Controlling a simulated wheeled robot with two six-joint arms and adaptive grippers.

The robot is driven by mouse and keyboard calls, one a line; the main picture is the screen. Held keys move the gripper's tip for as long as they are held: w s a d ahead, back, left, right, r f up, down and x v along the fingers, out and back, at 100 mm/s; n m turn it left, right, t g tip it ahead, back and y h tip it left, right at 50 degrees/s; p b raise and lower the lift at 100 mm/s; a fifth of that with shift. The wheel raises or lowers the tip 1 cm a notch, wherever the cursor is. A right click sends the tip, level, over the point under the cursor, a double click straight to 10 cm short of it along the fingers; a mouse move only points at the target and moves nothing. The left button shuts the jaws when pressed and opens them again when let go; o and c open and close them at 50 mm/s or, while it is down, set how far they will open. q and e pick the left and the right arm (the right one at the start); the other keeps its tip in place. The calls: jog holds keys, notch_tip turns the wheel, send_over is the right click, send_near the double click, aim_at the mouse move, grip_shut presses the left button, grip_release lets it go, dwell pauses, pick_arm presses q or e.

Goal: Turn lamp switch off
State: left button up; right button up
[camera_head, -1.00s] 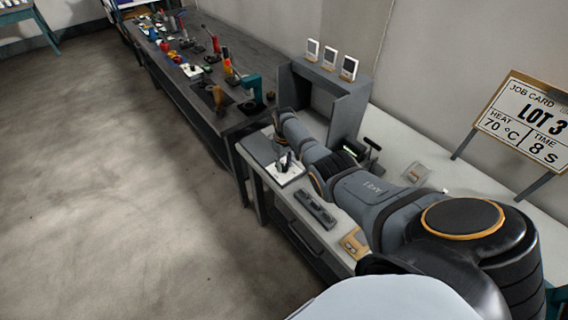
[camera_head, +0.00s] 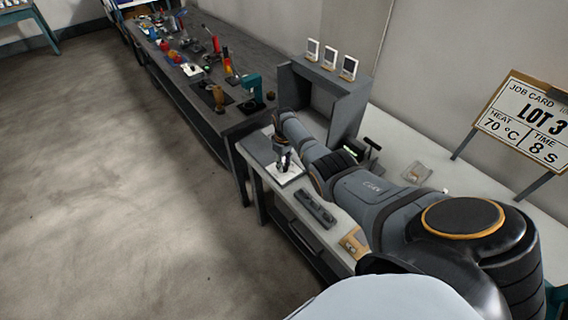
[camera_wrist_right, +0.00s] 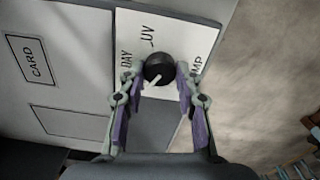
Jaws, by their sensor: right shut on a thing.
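The lamp switch is a round black knob (camera_wrist_right: 158,66) with a white pointer mark, on a white plate (camera_wrist_right: 207,40) printed DAY, UV and a partly hidden word ending in MP. The pointer mark faces the lower left in the right wrist view. My right gripper (camera_wrist_right: 161,70) has its two fingers on either side of the knob, shut on it. In the head view my right gripper (camera_head: 283,158) points down onto the white plate (camera_head: 287,177) at the bench's near left corner; the knob is hidden there. My left gripper is not in view.
A grey open-fronted box (camera_head: 345,110) with several small framed cards on top stands behind my right arm. A dark bar-shaped block (camera_head: 315,209) lies on the bench. A job card board (camera_head: 525,120) stands at the right. A tool-covered workbench (camera_head: 225,122) is beyond.

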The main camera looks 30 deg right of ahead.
aim_at(284, 165)
jog(key=o, duration=1.1)
jog(key=shift+o, duration=0.2)
jog(key=shift+r, duration=0.1)
notch_tip(284, 165, up, 12)
jog(key=shift+f, duration=0.2)
